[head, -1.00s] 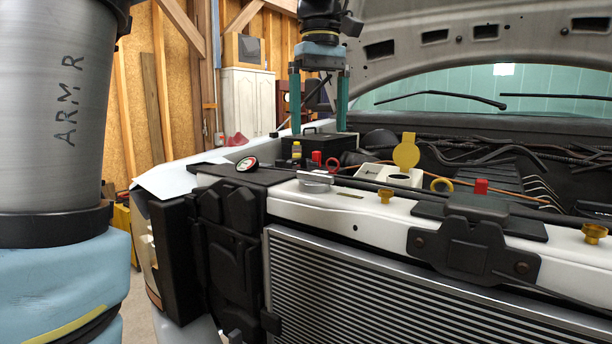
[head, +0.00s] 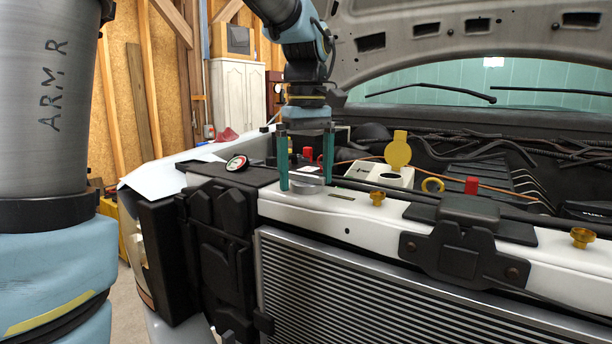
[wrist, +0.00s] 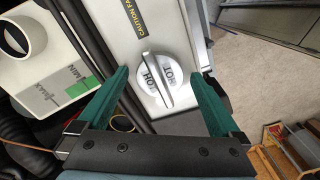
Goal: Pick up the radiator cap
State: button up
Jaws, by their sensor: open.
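The radiator cap (head: 307,186) is a round silver cap with a raised bar handle, on the white front panel above the radiator. In the wrist view the cap (wrist: 152,88) shows the word HOT on its face, with the bar running across it. My gripper (head: 306,181) is open and pointing down over the cap, with one green finger to its left and one to its right. In the wrist view the cap lies between the two fingers (wrist: 160,84). I see a gap at each side, so the fingers do not appear to touch it.
A white reservoir (head: 392,178) with a raised yellow lid stands behind the panel, to the right. A round gauge (head: 237,163) lies on the black cover at left. The open hood (head: 460,35) hangs above.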

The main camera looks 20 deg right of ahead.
jog(key=shift+f, duration=0.15)
jog(key=c, duration=1.3)
